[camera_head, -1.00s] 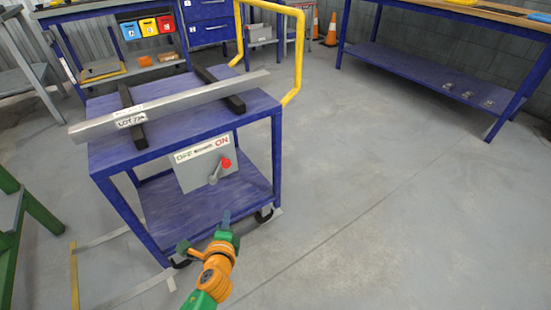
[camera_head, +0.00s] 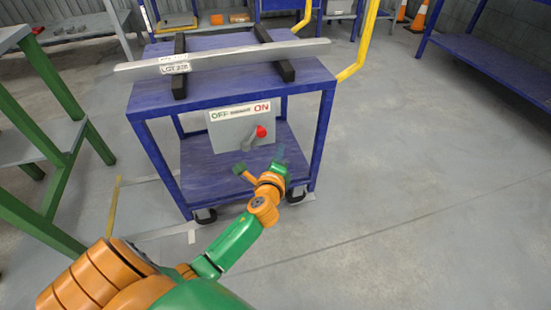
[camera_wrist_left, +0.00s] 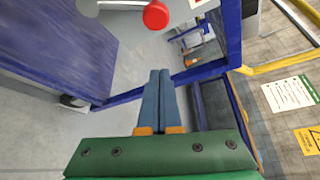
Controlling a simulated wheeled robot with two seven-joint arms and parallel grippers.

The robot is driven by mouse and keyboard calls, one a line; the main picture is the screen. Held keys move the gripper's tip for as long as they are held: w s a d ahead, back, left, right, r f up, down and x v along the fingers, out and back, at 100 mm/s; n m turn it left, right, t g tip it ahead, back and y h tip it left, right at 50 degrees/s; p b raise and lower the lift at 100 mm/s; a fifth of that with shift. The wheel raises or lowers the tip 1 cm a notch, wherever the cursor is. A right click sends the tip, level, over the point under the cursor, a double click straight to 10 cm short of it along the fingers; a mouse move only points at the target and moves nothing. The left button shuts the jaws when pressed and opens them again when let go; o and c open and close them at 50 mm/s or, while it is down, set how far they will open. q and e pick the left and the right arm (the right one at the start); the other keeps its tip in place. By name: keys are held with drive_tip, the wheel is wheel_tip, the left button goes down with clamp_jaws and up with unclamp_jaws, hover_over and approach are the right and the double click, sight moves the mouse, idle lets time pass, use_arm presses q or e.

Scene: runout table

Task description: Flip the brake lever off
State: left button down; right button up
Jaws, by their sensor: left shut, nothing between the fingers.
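The brake lever (camera_head: 261,131) has a red knob on a short grey arm. It sits on a grey panel (camera_head: 222,132) on the front of the blue cart, under a sign with OFF at left and ON at right. The lever tilts toward the ON side. My left gripper (camera_head: 279,152) is shut and empty, just below and to the right of the knob, seemingly apart from it. In the left wrist view the shut fingers (camera_wrist_left: 160,78) point toward the area below the red knob (camera_wrist_left: 156,15), which shows at the top edge. My right gripper is not in view.
The blue cart (camera_head: 150,98) carries a long metal bar (camera_head: 240,57) on two black supports; the bar overhangs on the left. A yellow handle (camera_head: 369,30) rises at the cart's right. A green stand (camera_head: 58,95) is at the left. The floor at right is clear.

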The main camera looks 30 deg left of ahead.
use_arm(q)
drive_tip(key=a, duration=0.1)
drive_tip(key=w+a, duration=0.1)
drive_tip(key=a, duration=0.1)
drive_tip(key=w+a, duration=0.1)
drive_tip(key=shift+a+r, duration=0.3)
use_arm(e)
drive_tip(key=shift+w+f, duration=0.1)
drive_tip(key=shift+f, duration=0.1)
